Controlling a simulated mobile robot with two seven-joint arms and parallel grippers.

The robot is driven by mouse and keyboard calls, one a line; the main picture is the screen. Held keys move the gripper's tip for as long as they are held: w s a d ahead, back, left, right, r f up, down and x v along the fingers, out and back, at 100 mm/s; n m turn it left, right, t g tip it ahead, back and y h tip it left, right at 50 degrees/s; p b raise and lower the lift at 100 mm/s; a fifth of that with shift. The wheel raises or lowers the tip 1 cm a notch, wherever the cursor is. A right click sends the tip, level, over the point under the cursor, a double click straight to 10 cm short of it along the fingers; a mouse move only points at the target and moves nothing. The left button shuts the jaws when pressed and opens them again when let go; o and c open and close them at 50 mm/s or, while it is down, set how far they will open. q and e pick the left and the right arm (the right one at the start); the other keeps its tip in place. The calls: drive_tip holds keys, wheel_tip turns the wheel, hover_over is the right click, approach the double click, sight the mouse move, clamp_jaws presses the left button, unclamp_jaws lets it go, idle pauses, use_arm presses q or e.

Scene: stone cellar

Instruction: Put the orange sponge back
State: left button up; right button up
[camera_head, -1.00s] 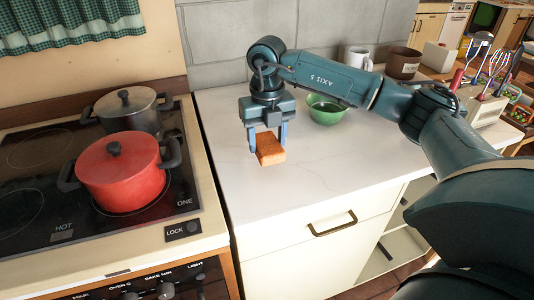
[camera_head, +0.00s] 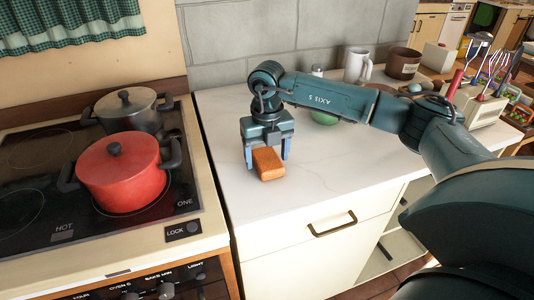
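The orange sponge (camera_head: 268,164) is a small block over the left part of the white countertop, not far from the stove. My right gripper (camera_head: 267,154) points down with one finger on each side of the sponge and is shut on it. I cannot tell clearly whether the sponge's underside touches the counter or is slightly above it. My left gripper is not in view.
A stove with a red pot (camera_head: 122,178) and a dark pot (camera_head: 128,109) stands at left. A green bowl (camera_head: 323,117) is partly hidden behind my arm. A white mug (camera_head: 356,65), brown pot (camera_head: 403,63) and utensil holder (camera_head: 478,104) stand farther back. The counter's front is clear.

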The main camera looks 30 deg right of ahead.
sight(267, 158)
drive_tip(key=shift+r, duration=0.65)
wheel_tip(267, 158, up, 11)
drive_tip(key=shift+b, duration=0.4)
